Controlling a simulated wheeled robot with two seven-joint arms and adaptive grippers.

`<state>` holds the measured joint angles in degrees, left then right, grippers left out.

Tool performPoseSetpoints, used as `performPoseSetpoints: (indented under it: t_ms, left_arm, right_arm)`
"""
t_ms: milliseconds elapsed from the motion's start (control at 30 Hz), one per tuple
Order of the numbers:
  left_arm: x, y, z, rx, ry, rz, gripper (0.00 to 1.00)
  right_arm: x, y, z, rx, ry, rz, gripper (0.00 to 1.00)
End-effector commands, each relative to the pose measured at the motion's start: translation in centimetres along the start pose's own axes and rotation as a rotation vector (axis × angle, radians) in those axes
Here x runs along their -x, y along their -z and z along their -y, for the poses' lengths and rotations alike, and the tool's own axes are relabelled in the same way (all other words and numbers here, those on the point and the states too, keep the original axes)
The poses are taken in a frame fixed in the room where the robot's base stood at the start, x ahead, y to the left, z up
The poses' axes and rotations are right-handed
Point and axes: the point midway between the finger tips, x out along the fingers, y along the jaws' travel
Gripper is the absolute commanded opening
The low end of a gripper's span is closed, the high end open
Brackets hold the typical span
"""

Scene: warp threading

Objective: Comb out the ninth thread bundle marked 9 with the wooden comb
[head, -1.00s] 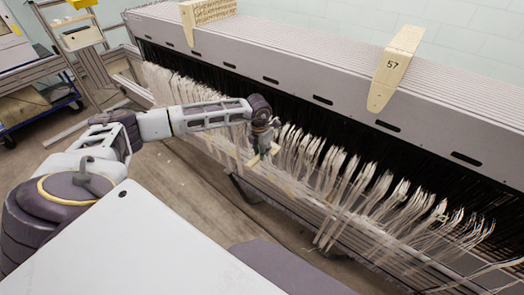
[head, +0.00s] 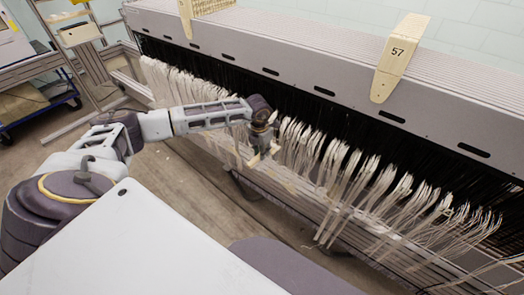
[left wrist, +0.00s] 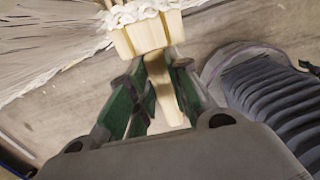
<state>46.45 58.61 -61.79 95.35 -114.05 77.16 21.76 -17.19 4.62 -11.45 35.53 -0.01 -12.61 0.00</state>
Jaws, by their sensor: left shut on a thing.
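My left gripper (head: 264,148) is in front of the row of white thread bundles (head: 330,165), near the middle of the loom. In the left wrist view its green-padded fingers (left wrist: 152,100) are shut on the handle of the wooden comb (left wrist: 143,37). The comb's wide head is against white threads (left wrist: 137,12) at the top of that view; its teeth are mostly hidden among them. In the head view the comb (head: 258,158) shows only as a small pale piece below the gripper. No number 9 can be read on any bundle. My right gripper is not in view.
The long grey loom beam (head: 300,65) runs across the back, with a pale block marked 57 (head: 398,60) on it. Grey rails lie below the threads. A blue cart (head: 40,105) and a step ladder (head: 85,45) stand at left. The wooden floor before the loom is clear.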

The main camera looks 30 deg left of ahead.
Motion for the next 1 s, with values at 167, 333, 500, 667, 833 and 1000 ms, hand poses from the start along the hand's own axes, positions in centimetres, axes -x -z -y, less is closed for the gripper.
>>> performPoseSetpoints:
  t_ms: [167,333,500,667,833,1000]
  left_arm:
    - [-0.3,-0.1,0.0,0.0,0.0,0.002,0.0]
    - [-0.2,-0.1,0.0,0.0,-0.001,0.003,0.0]
    - [-0.5,-0.1,-0.1,0.0,-0.001,0.003,0.0]
    - [-1.5,0.0,-0.1,0.0,-0.001,0.003,0.0]
    - [-2.8,0.1,-0.1,0.0,-0.001,0.002,0.0]
    - [-3.7,0.2,-0.1,0.001,-0.001,0.002,0.0]
  right_arm:
    - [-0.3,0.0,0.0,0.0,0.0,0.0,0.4]
    - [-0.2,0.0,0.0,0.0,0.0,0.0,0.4]
    - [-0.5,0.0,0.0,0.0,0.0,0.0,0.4]
    - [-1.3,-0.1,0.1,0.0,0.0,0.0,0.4]
    - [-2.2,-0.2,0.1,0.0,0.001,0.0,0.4]
    - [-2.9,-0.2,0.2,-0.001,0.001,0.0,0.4]
